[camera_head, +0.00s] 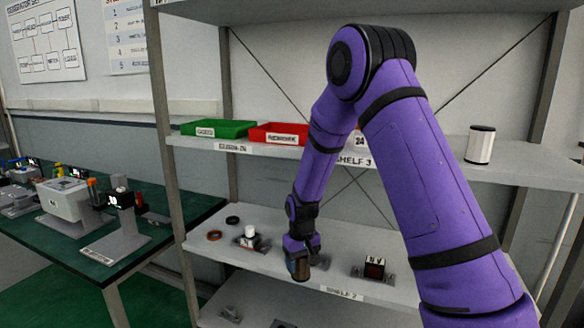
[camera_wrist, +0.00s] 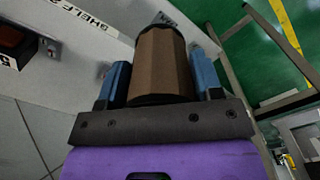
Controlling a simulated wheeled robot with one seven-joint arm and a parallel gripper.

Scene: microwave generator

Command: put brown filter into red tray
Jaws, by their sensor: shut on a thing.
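The brown filter (camera_wrist: 161,62) is a brown cylinder with dark ends, held between the two blue fingers of my gripper (camera_wrist: 160,82) in the wrist view. In the head view my gripper (camera_head: 303,258) points down over the lower shelf, labelled Shelf 2, with the brown filter (camera_head: 299,268) in it. I cannot tell whether the filter touches the shelf. The red tray (camera_head: 278,136) stands on the upper shelf, labelled Shelf 3, above and left of my gripper. My arm hides part of its right side.
A green tray (camera_head: 218,129) stands left of the red tray. A white cylinder (camera_head: 480,145) is at the right on Shelf 3. Shelf 2 holds rings (camera_head: 214,236), a white-topped part (camera_head: 250,233) and a dark red block (camera_head: 374,267). A green table (camera_head: 85,255) with devices is at left.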

